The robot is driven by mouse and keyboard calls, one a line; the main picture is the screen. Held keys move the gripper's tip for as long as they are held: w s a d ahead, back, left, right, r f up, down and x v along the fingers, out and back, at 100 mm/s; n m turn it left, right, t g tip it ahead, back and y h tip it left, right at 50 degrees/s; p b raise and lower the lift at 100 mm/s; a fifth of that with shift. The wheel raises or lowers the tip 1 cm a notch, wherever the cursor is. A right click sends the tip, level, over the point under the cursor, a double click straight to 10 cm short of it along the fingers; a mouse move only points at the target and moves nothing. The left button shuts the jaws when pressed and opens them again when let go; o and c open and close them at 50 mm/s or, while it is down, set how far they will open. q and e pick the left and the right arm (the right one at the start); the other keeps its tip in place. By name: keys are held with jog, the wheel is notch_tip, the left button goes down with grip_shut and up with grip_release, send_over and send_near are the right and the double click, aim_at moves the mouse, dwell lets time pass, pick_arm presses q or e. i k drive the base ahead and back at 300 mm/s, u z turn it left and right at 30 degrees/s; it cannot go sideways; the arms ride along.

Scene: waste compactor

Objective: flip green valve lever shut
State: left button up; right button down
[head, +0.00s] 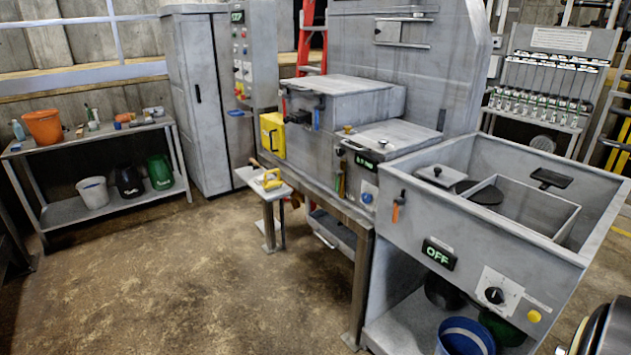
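No green valve lever can be made out for certain. A narrow coloured fitting with green and orange parts (341,186) sits on the front of the grey compactor (395,70), below the lidded box in the middle; it is too small to tell whether it is a lever or how it is turned. A rack (540,100) at the back right carries a row of small fittings with green and white marks, also too small to read. Neither of my grippers shows in this view.
A grey sink-like unit (413,223) with an OFF display (438,254) stands at the right. A small side table (245,177) juts out at the compactor's left. A shelf bench (75,213) with buckets stands at the far left. The floor between is clear.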

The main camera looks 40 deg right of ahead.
aim_at(338, 174)
jog(key=z, duration=0.2)
jog(key=i, duration=1.95)
jog(key=z, duration=1.2)
jog(key=i, duration=1.05)
jog(key=z, duration=0.5)
